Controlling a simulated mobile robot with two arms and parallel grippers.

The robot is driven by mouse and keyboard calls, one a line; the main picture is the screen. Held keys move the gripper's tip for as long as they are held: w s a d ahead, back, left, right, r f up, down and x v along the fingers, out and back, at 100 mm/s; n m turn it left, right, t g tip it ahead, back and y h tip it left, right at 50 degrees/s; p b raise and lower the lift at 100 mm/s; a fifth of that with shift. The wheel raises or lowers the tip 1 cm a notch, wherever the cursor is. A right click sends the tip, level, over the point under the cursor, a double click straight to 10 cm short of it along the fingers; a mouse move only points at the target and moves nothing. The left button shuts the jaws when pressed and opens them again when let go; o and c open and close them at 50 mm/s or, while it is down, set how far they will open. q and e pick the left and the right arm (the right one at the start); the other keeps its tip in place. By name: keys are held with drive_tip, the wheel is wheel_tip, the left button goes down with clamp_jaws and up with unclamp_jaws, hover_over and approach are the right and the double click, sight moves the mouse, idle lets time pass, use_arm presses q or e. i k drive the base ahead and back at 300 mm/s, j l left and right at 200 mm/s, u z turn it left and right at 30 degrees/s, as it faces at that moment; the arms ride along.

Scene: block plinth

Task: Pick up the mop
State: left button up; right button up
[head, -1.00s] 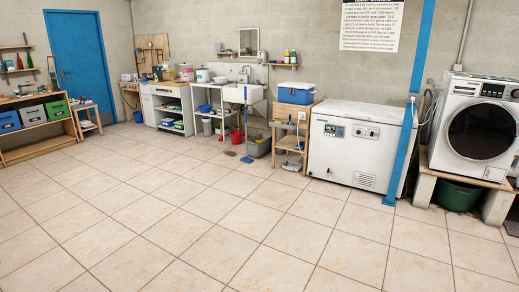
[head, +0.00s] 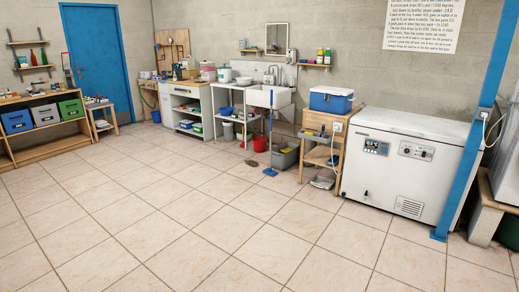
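The mop stands nearly upright in front of the sink, with a thin blue handle (head: 271,130) and a blue head (head: 270,172) resting on the tiled floor. Its upper end shows against the white sink (head: 262,97). A grey bucket (head: 285,157) is just right of the mop, and a red bucket (head: 260,144) is behind it to the left. Neither of my grippers is in view.
A wooden stand (head: 322,150) with a blue cooler (head: 331,99) and a white chest freezer (head: 408,165) are right of the mop. A blue post (head: 468,150) stands at right. Shelving with bins (head: 45,115) lines the left. The tiled floor (head: 190,225) ahead is open.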

sight(269, 171)
drive_tip(key=i+z, duration=0.1)
drive_tip(key=i, duration=5.2)
drive_tip(key=j, duration=0.1)
